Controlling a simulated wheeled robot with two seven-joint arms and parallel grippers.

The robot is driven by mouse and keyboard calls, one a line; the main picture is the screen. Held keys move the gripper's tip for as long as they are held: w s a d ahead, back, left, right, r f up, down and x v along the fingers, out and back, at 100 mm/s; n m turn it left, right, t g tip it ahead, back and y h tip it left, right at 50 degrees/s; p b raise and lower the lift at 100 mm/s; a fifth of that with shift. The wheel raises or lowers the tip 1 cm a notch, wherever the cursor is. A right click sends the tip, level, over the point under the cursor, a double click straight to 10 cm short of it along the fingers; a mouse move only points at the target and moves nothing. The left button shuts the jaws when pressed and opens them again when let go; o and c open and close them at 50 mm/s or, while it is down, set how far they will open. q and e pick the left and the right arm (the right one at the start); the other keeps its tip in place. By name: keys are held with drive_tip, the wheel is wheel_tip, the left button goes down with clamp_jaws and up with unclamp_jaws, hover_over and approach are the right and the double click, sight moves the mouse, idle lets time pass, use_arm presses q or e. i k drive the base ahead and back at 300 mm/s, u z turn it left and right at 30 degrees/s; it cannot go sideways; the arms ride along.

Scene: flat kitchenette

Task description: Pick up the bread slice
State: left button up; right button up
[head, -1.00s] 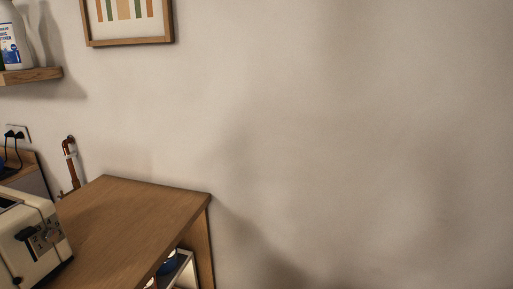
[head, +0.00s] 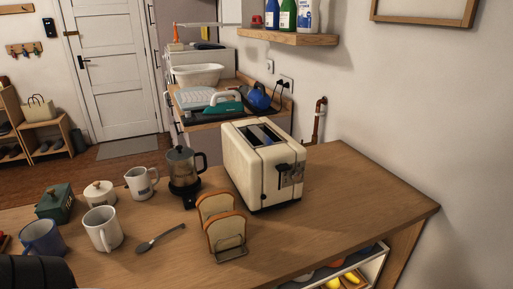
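Two bread slices stand upright in a small wire rack on the wooden counter, in the lower middle of the head view. The front bread slice (head: 226,231) leans in the rack (head: 230,250), and the rear bread slice (head: 214,203) stands just behind it. A cream toaster (head: 262,165) stands behind and to the right of them, its top slots looking empty.
A spoon (head: 161,238), a white mug (head: 103,229), a blue mug (head: 43,238), a creamer (head: 140,182) and a coffee press (head: 183,172) stand or lie left of the rack. The counter (head: 365,200) is clear at the right. A shelf below holds fruit (head: 345,280).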

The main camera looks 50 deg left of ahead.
sight(214, 202)
drive_tip(key=u, duration=1.7)
